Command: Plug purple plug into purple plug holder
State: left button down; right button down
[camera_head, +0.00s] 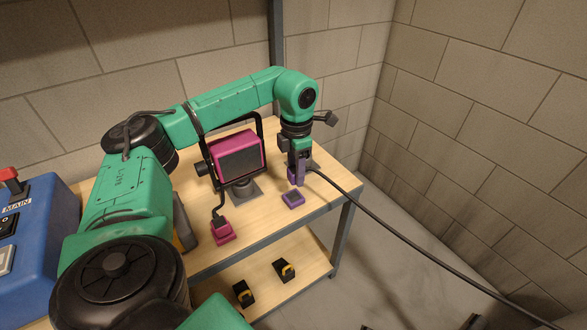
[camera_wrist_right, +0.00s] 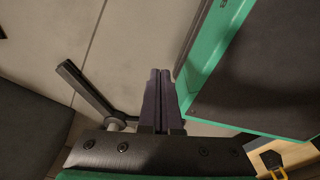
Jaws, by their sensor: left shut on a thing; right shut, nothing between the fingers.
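My left gripper (camera_head: 297,163) is shut on the purple plug (camera_head: 295,178) in the head view. A black cord (camera_head: 390,226) runs from the plug down to the lower right. The purple plug holder (camera_head: 292,199) lies on the table top, just below the plug in the picture. The plug looks upright and apart from the holder, though the exact gap is hard to judge. My right gripper (camera_wrist_right: 160,75) shows in the right wrist view with its fingers together and empty, and is not clear in the head view.
A magenta lamp (camera_head: 237,156) stands behind, with a plug in a magenta holder (camera_head: 223,233) at the table's front. A blue box (camera_head: 40,235) marked MAIN is at left. Black and yellow items (camera_head: 284,270) lie on the lower shelf. Block walls close off the back and right.

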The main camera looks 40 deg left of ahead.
aim_at(293, 180)
pick_arm(q)
jog(key=shift+w+a+f+n, duration=0.1)
jog(key=shift+a+f+n, duration=0.25)
jog(key=shift+n, duration=0.45)
jog(key=shift+a+r, duration=0.1)
jog(key=shift+r, duration=0.1)
pick_arm(e)
jog(key=shift+f, duration=0.3)
jog(key=shift+s+d, duration=0.1)
